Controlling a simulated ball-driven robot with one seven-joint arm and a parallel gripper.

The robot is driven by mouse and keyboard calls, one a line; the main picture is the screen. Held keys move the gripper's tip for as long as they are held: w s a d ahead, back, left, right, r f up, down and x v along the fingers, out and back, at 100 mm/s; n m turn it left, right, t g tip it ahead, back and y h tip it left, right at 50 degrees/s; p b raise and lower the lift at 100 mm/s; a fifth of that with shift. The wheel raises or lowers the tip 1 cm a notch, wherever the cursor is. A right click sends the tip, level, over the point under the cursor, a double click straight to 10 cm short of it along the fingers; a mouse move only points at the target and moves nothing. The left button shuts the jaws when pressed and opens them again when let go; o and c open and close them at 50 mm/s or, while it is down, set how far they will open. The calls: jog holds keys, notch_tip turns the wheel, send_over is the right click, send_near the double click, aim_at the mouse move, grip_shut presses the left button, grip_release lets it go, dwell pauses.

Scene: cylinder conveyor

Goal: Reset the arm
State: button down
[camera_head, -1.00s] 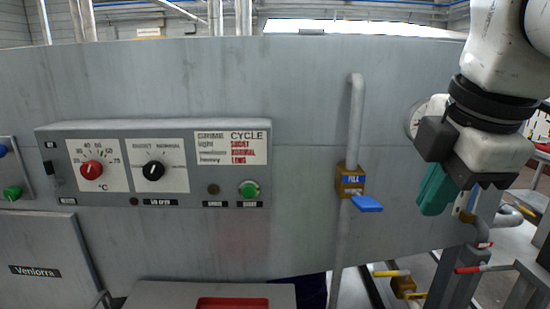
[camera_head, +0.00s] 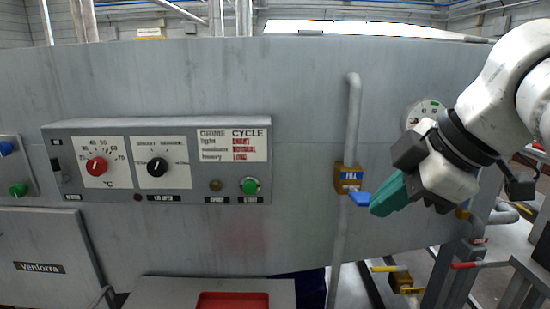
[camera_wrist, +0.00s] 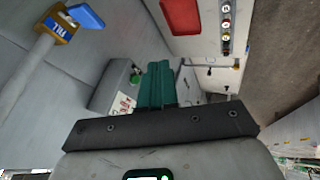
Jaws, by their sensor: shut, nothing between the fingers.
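My gripper (camera_head: 388,196) has green fingers, shut and empty. In the head view it is at the right, beside the blue handle (camera_head: 359,199) of the valve marked FILL on the vertical grey pipe. I cannot tell whether the fingertips touch the handle there. In the wrist view the green fingers (camera_wrist: 157,84) are together and apart from the blue handle (camera_wrist: 85,16), which shows at the upper left.
A grey control box (camera_head: 160,160) with a red knob (camera_head: 96,166), a black knob (camera_head: 157,167) and a green button (camera_head: 249,185) is on the panel. A round gauge (camera_head: 424,113) sits behind my arm. A red tray (camera_head: 232,301) is at the bottom. Yellow- and red-handled pipes (camera_head: 400,277) are lower right.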

jog(key=s+d+f+m+y, duration=0.15)
jog(key=f+m, duration=0.45)
jog(key=f, duration=0.9)
jog(key=s+f+m, duration=0.2)
jog(key=f+m, duration=0.4)
jog(key=f, duration=0.8)
jog(key=s+d+f+m+g+h, duration=0.2)
jog(key=s+d+f, duration=0.3)
jog(key=s+f, duration=0.4)
jog(key=s+d+f+m+g+h, duration=0.2)
jog(key=s+d+f+h, duration=0.2)
jog(key=s+f, duration=0.6)
jog(key=s+d, duration=0.2)
jog(key=s, duration=0.4)
jog(key=shift+s+f+m, duration=0.15)
jog(key=shift+s+m, duration=0.15)
jog(key=shift+s, duration=0.05)
jog(key=shift+a, duration=0.15)
